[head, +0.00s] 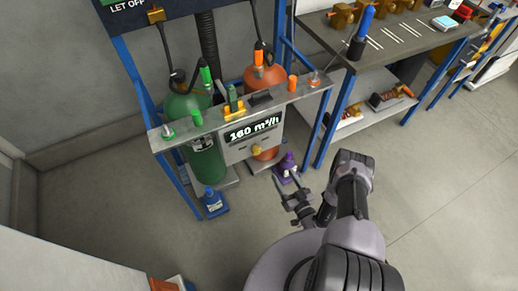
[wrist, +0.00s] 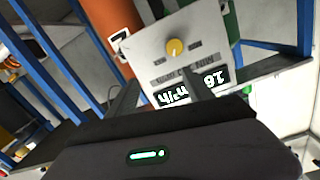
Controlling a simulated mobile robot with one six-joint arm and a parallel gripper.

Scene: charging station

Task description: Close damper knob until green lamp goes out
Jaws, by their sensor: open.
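The yellow damper knob (head: 257,149) sits on the front of a grey panel (head: 238,152), below a display (head: 253,129) reading 160 m³/h. In the wrist view the knob (wrist: 175,47) appears upside down with the panel (wrist: 146,50), above the display (wrist: 214,80). My gripper (head: 291,195) is open and empty, in front of the panel and apart from the knob. A dark finger overlaps the display in the wrist view. I cannot make out a lit green lamp on the panel.
A green cylinder (head: 206,156) and an orange cylinder (head: 265,78) stand behind the panel in a blue frame. Blue (head: 214,203) and purple (head: 288,168) bottles stand low near the frame. A workbench (head: 397,37) is at the right. Floor at the right is clear.

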